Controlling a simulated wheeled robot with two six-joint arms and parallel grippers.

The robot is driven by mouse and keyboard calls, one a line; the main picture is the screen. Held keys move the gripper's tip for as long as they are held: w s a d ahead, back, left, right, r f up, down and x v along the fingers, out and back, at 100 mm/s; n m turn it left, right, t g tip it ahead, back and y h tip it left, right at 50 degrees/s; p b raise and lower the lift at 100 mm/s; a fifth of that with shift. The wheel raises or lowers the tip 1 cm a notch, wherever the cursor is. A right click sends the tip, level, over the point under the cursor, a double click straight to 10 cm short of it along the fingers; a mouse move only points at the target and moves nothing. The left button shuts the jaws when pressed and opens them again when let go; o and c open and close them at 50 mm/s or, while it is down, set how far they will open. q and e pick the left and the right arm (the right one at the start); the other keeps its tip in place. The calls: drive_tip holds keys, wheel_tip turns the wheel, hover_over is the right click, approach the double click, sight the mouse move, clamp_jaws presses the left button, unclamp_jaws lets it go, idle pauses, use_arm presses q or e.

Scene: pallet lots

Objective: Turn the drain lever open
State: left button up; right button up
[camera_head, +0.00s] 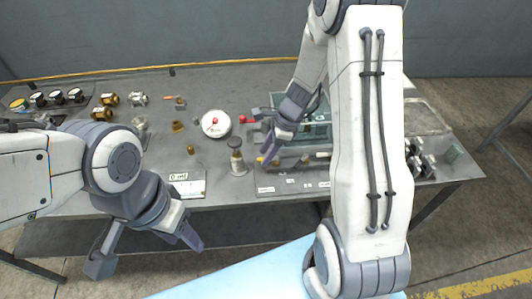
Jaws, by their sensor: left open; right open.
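A small red handle (247,119) sticks out at the left of a teal-grey box unit (318,131) on the workbench. I cannot tell whether it is the drain lever or how it is turned. A small yellow part (261,160) shows low at the unit's front left, beside my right gripper. My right gripper (270,148) is open and points down at the unit's front left corner; its arm hides much of the unit. I cannot tell whether it touches anything. My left gripper (146,249) is open and empty, in front of the bench's front edge.
On the grey workbench (70,140) stand a round white gauge (216,123), a metal post with a dark knob (237,158), brass fittings (109,99) and several dark-faced gauges at the far left. Metal fittings (420,160) lie at the right. A light blue surface (235,277) is in front.

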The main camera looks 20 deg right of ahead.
clamp_jaws()
drive_tip(key=shift+n, duration=0.3)
drive_tip(key=n+p, duration=0.1)
drive_tip(key=s+n+g+p, duration=0.1)
drive_tip(key=n, duration=0.1)
drive_tip(key=shift+r+n+g, duration=0.1)
drive_tip(key=shift+n+g, duration=0.2)
drive_tip(key=n+p, duration=0.1)
drive_tip(key=n, duration=0.1)
drive_tip(key=s+n+g+p, duration=0.1)
drive_tip(key=n, duration=0.1)
drive_tip(key=shift+d+g, duration=0.1)
drive_tip(key=shift+g, duration=0.2)
drive_tip(key=n, duration=0.2)
drive_tip(key=n+g+h+p, duration=0.1)
drive_tip(key=n, duration=0.1)
drive_tip(key=s+d+n, duration=0.1)
drive_tip(key=shift+n+g+h, duration=0.3)
drive_tip(key=shift+n, duration=0.1)
drive_tip(key=shift+s+d+n+g+h+p, duration=0.15)
drive_tip(key=shift+n+h, duration=0.1)
drive_tip(key=shift+n, duration=0.4)
drive_tip(key=shift+d+n+g+h+p, duration=0.1)
drive_tip(key=shift+n+h+p, duration=0.1)
drive_tip(key=shift+n, duration=0.4)
drive_tip(key=shift+s+d+n+g+h+p, duration=0.15)
drive_tip(key=shift+n+h, duration=0.1)
drive_tip(key=shift+n, duration=0.4)
drive_tip(key=shift+w, duration=0.1)
